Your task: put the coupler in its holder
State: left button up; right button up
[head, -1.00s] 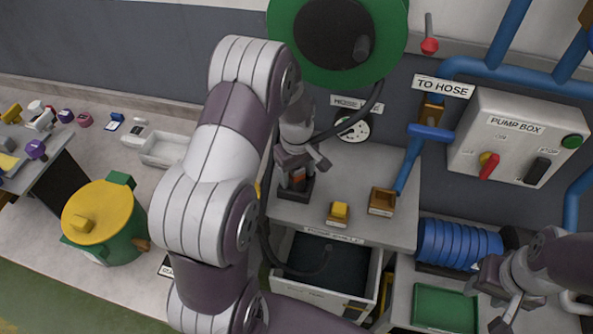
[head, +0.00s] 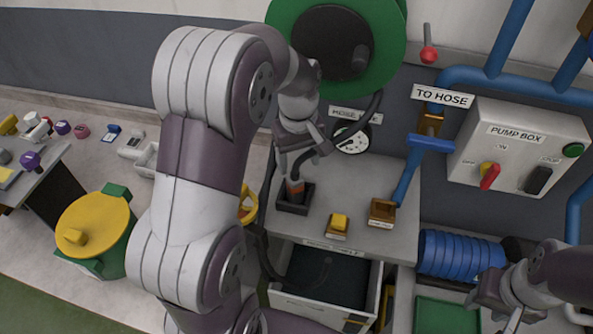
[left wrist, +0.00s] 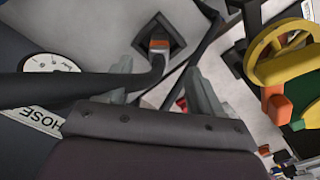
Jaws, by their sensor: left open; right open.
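The coupler (head: 295,187), with an orange band, stands in the dark square holder (head: 291,208) on the grey bench top. In the left wrist view the coupler (left wrist: 159,43) sits inside the holder's square rim (left wrist: 178,50), with the black hose (left wrist: 60,86) running to it from the left. My left gripper (head: 304,160) is just above the coupler, its fingers apart. The left wrist view shows both fingers (left wrist: 160,88) spread, with the coupler beyond their tips. My right gripper (head: 497,304) is open and empty at the lower right.
A yellow block (head: 340,221) and a small brown box (head: 382,212) are on the bench right of the holder. The green reel (head: 391,40) hangs behind. An open drawer (head: 320,283) is below. The pump box (head: 530,145) is at the right.

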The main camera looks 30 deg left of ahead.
pick_arm(q)
jog(key=s+d+f+m, duration=0.1)
jog(key=s+d+m, duration=0.2)
jog(key=s+m, duration=0.2)
jog(key=s+d+f+m+t, duration=0.1)
jog(key=s+d+f+m, duration=0.1)
jog(key=s, duration=0.5)
jog(key=d+m, duration=0.1)
jog(key=m, duration=0.1)
jog(key=shift+d+m, duration=0.3)
jog(key=shift+m, duration=0.1)
jog(key=shift+s, duration=0.1)
